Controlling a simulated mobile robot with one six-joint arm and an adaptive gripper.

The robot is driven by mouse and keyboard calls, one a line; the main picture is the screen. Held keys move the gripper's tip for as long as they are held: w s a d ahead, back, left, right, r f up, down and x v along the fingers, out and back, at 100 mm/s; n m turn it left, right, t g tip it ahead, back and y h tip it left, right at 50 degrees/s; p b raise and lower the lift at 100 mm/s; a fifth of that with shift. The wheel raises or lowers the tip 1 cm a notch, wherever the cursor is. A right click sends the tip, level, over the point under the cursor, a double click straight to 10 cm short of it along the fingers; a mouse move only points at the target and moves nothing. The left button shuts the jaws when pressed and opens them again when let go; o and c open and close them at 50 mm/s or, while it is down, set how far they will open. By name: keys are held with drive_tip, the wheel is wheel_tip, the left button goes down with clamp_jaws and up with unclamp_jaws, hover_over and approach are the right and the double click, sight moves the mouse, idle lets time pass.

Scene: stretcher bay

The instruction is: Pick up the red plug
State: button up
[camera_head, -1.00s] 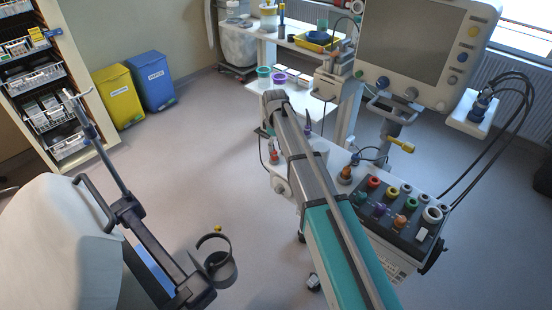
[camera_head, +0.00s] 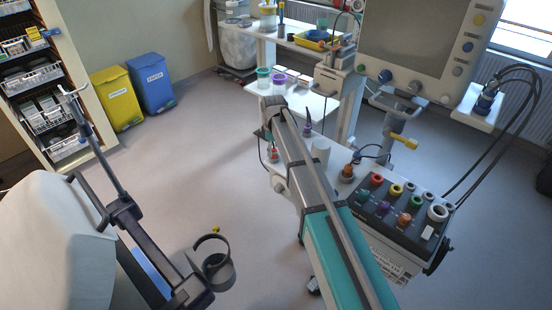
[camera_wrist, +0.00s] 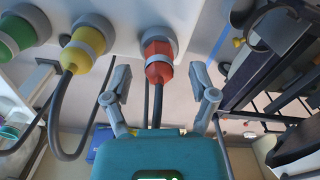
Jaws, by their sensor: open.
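The red plug (camera_wrist: 158,65) shows in the wrist view, seated in a round grey socket on a pale surface at the top. It has a light grey band, and a dark cable runs down from it. My gripper (camera_wrist: 160,88) is open, with one finger to the left of the plug and one to the right. Gaps show on both sides, so it is not gripped. In the head view my arm hides the gripper's fingers. A small red and white piece (camera_head: 273,155) shows beside my arm there; I cannot tell whether it is the same plug.
A yellow plug (camera_wrist: 82,50) and a green plug (camera_wrist: 15,34) sit left of the red one, with hanging cables. In the head view a control panel (camera_head: 388,222) with coloured knobs stands right of my arm.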

drive_tip(key=shift+f+b, duration=0.35)
drive_tip(key=shift+f, duration=0.25)
clamp_jaws()
idle(0.4)
